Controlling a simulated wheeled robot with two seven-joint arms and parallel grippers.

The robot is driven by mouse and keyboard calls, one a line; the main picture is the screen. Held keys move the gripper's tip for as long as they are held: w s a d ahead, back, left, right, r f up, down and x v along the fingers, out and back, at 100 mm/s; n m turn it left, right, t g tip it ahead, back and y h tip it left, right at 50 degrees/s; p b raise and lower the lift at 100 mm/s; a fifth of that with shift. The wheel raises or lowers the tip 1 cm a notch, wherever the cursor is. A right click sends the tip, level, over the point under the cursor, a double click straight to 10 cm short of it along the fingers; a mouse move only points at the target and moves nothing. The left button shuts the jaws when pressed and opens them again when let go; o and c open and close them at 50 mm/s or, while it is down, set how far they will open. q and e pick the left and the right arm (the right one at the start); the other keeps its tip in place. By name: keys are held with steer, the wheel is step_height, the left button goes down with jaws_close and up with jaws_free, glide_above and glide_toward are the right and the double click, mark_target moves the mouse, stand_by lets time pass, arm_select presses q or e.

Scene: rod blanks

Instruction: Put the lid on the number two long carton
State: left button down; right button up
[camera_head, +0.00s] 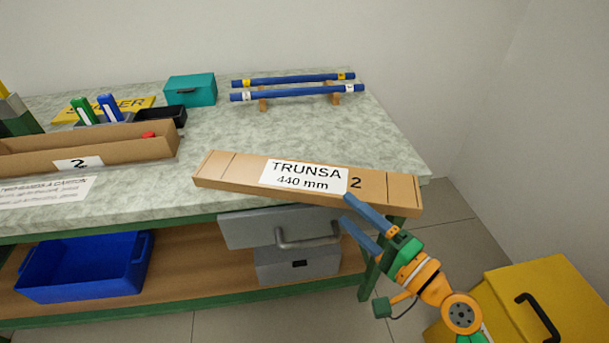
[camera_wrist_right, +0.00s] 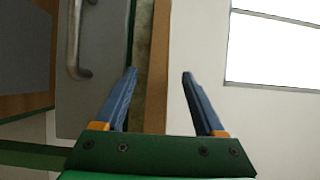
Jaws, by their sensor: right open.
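The lid (camera_head: 225,172) is a long flat brown cardboard piece labelled "TRUNSA 440 mm" and "2". It lies slightly slanted along the front right of the table, its front edge at the table's front edge. The number two carton (camera_head: 125,149) is an open brown long box at the left, with a "2" label on its front and something red inside. In the right wrist view, the lid's brown edge (camera_wrist_right: 160,55) shows between the open fingers (camera_wrist_right: 158,74). My left gripper is not in view.
Blue rods (camera_head: 290,93) lie on wooden supports at the back. A teal box (camera_head: 190,90) and a black tray (camera_head: 168,114) stand behind the carton. A yellow case (camera_head: 555,285) stands at the right.

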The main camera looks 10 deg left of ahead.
steer(key=x, duration=0.3)
steer(key=shift+d+f, duration=0.1)
jaws_close()
